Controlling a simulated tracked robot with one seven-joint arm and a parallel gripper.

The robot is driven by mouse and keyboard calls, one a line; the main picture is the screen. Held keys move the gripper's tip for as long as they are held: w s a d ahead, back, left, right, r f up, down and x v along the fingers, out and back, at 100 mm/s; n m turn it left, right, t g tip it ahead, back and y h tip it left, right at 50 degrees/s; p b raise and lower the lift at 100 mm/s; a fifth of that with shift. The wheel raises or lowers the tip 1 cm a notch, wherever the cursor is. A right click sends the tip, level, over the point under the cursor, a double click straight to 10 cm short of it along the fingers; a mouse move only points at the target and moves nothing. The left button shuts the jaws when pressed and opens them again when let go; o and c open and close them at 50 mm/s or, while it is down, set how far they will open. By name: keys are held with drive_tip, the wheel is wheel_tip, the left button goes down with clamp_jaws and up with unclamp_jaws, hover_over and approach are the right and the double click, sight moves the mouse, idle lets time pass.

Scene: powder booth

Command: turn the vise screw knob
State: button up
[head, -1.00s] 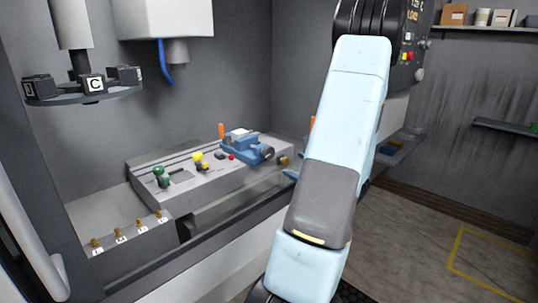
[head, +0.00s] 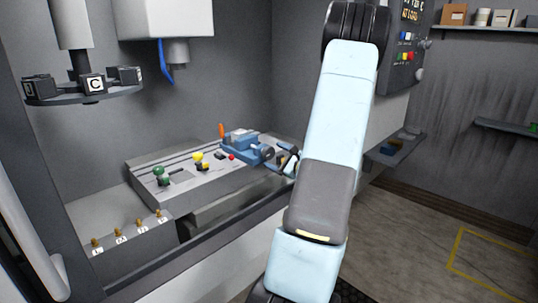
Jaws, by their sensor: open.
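The blue vise (head: 240,146) stands at the right end of the grey slotted bed (head: 195,180). Its dark round screw knob (head: 267,153) sticks out at its right end, facing my arm. My gripper (head: 284,161) is just right of the knob, partly hidden behind my own arm. It is open, with its fingers pointing left toward the knob. I cannot tell whether the fingers touch the knob or are around it.
A green knob (head: 158,172) and a yellow knob (head: 198,157) stand on the bed left of the vise. An orange handle (head: 221,131) rises behind it. A tool carousel (head: 84,92) hangs at the upper left. A control panel (head: 408,45) is behind my arm.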

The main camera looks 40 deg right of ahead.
sight(272, 153)
drive_tip(key=shift+w+a, duration=0.15)
drive_tip(key=shift+w, duration=1.85)
drive_tip(key=c, duration=1)
drive_tip(key=shift+m, duration=0.3)
drive_tip(key=m, duration=1.1)
drive_tip(key=shift+d, duration=0.2)
drive_tip(key=m, duration=0.5)
drive_tip(key=shift+d, duration=0.15)
drive_tip(key=m, duration=0.5)
drive_tip(key=shift+d+m, duration=0.1)
drive_tip(key=shift+m, duration=0.3)
